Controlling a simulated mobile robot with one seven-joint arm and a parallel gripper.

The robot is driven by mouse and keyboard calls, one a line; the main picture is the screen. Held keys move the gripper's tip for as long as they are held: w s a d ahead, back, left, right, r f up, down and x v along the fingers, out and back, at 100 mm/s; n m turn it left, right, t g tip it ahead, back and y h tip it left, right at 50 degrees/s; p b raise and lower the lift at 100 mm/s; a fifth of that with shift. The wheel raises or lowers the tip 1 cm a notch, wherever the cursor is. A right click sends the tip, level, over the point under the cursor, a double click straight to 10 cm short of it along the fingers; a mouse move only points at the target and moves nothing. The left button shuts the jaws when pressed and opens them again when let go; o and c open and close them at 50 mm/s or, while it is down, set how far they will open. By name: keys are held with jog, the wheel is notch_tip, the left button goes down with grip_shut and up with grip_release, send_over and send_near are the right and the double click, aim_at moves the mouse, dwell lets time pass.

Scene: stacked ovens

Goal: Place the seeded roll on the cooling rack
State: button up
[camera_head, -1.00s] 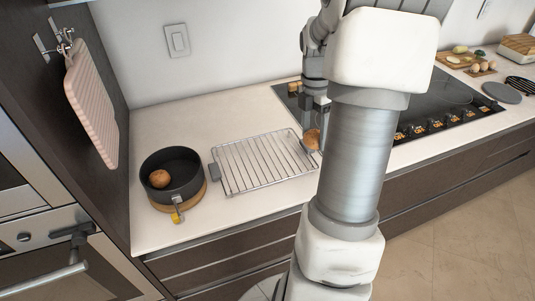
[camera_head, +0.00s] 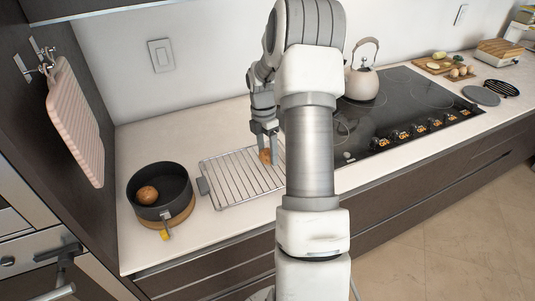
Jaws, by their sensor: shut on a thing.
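The cooling rack (camera_head: 232,178) is a silver wire grid lying on the pale counter, with a grey grip at its left end. My gripper (camera_head: 266,150) points down over the right part of the rack. It is shut on a small brown roll (camera_head: 265,157), held at or just above the wires; I cannot tell whether it touches them. Seeds on it are too small to make out. My arm hides the rack's right end. Another brown roll (camera_head: 148,195) sits in a dark round pan (camera_head: 174,184) left of the rack.
The pan stands on a round wooden board (camera_head: 183,217). A black cooktop (camera_head: 397,112) with a kettle (camera_head: 363,77) lies right of my arm. A pink ribbed board (camera_head: 76,124) hangs on the left cabinet. The counter behind the rack (camera_head: 190,130) is clear.

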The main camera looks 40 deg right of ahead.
jog(key=shift+f, duration=0.5)
jog(key=shift+f, duration=0.15)
jog(key=o, duration=1.4)
jog(key=shift+c, duration=0.2)
notch_tip(320, 180, up, 12)
jog(key=w, duration=0.1)
jog(key=shift+w, duration=0.25)
jog(key=shift+r, duration=0.2)
